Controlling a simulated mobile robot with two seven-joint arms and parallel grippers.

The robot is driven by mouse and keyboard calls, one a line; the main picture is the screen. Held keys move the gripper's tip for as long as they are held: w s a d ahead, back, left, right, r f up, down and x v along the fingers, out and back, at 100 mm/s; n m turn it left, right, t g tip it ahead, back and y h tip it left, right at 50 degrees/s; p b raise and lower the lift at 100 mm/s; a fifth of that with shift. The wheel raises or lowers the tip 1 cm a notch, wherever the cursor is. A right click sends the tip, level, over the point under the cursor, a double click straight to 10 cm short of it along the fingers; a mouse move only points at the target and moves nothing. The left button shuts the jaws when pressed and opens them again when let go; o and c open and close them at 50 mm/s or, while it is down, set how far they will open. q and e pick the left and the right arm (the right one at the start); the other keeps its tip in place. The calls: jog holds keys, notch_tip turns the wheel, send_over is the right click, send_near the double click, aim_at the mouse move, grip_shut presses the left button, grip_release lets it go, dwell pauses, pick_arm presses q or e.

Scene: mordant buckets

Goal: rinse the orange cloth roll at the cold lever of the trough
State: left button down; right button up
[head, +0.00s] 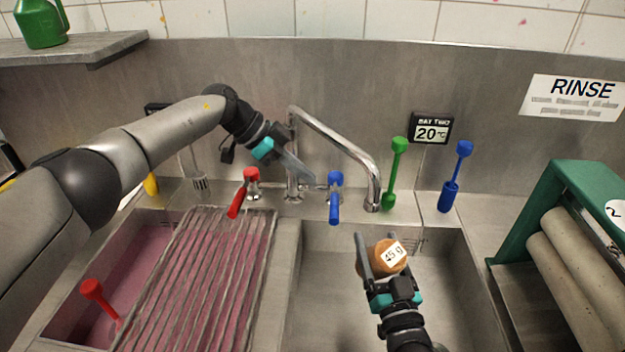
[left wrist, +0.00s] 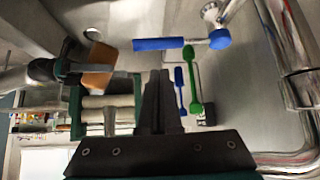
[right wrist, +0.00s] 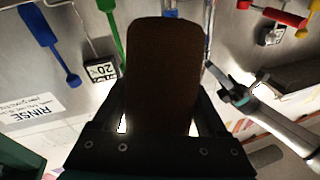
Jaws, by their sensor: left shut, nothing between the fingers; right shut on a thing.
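The orange cloth roll (head: 383,262) carries a "45 g" tag. My right gripper (head: 383,250) is shut on it and holds it over the right-hand basin of the trough (head: 320,290). In the right wrist view the roll (right wrist: 162,75) is a dark shape between the fingers. The spout (head: 373,200) ends behind and above the roll; no water shows. The cold lever is blue (head: 334,208) and points forward from its tap. It also shows in the left wrist view (left wrist: 158,44). My left gripper (head: 305,172) is shut and empty, just left of the blue tap and apart from it.
A red lever (head: 238,202) stands left of the spout's base. A metal rack (head: 190,285) lies over the pink-filled left basin. Green (head: 394,170) and blue (head: 449,190) long-handled tools stand on the back ledge. A green-framed roller machine (head: 545,215) stands at right.

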aim_at(390, 251)
jog(key=s+d+p, duration=0.1)
jog(key=s+r+p, duration=0.1)
jog(key=shift+s+d+r+p, duration=0.15)
jog(key=shift+d+r+p, duration=0.05)
jog(key=shift+d+p, duration=0.15)
jog(key=s+d+p, duration=0.1)
jog(key=s+d+r+p, duration=0.1)
jog(key=s+d+p, duration=0.1)
jog(key=s, duration=0.1)
jog(key=shift+s+r, duration=0.1)
jog(key=shift+r, duration=0.25)
